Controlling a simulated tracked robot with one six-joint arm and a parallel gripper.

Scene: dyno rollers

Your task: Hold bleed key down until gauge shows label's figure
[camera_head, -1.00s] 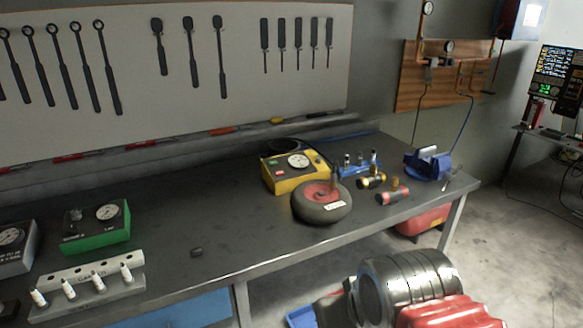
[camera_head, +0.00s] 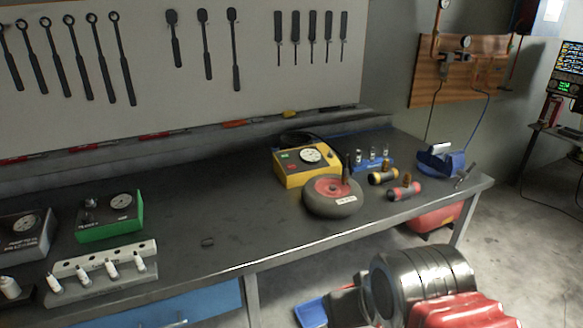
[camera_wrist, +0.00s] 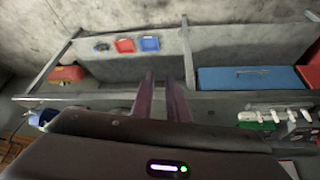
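A yellow box (camera_head: 305,166) with a round white gauge (camera_head: 310,155) stands on the bench in the head view. Its left part carries a green key (camera_head: 285,156) and a red key (camera_head: 291,169); which one is the bleed key I cannot tell. A small tyre with a red hub (camera_head: 332,198) lies in front of it, with a white label (camera_head: 346,200). The gauge reading and label figure are too small to read. My gripper (camera_wrist: 164,88) shows only in the wrist view, its two fingers apart with nothing between them, away from the box.
A green gauge box (camera_head: 110,215) and a rack of white-capped bottles (camera_head: 100,272) stand at left. Two small cylinders, a blue holder (camera_head: 373,162) and a blue vise (camera_head: 441,160) are right of the tyre. The bench middle is mostly clear.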

